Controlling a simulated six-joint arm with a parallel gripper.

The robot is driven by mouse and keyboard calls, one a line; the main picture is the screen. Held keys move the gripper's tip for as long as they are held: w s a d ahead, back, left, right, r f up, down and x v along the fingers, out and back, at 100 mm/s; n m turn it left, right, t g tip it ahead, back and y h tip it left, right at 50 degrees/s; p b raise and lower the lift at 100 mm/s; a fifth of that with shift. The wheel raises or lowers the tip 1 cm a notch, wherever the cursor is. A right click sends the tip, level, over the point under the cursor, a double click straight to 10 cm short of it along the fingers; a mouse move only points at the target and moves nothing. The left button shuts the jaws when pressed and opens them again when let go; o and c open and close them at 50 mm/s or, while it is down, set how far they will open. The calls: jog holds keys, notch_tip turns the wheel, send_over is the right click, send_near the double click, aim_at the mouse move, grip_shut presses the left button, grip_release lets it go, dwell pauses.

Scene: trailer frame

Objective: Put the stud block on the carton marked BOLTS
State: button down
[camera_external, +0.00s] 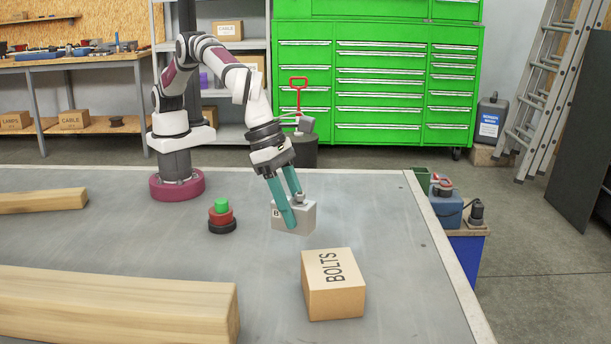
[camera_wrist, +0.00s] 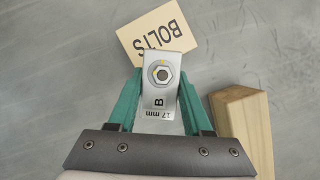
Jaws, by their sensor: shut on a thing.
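The stud block is a grey metal block (camera_external: 300,219) with a bolt head on top and a letter B on its side. My gripper (camera_external: 292,211) has its two teal fingers shut on it. In the wrist view the block (camera_wrist: 160,88) sits between the fingertips (camera_wrist: 160,95), with B and "17 mm" on it. The carton marked BOLTS (camera_external: 334,285) is a tan box on the grey table, nearer the external camera than the block. In the wrist view the carton (camera_wrist: 140,36) lies beyond the block, partly hidden by it. I cannot tell how high the block is held.
A thick wooden beam (camera_external: 120,305) lies at the front left; its end (camera_wrist: 243,120) shows right of my gripper in the wrist view. Another beam (camera_external: 40,200) lies farther left. A stacked green, red and black piece (camera_external: 221,216) stands left of the block. The table's right edge (camera_external: 450,260) is near the carton.

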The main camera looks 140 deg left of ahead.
jog(key=w+a+f, duration=0.2)
jog(key=a, duration=0.1)
jog(key=f, duration=0.4)
jog(key=shift+w+a, duration=0.15)
jog(key=shift+a, duration=0.15)
jog(key=shift+f, duration=0.2)
jog(key=shift+f, duration=0.1)
jog(key=shift+c, duration=1.6)
grip_release()
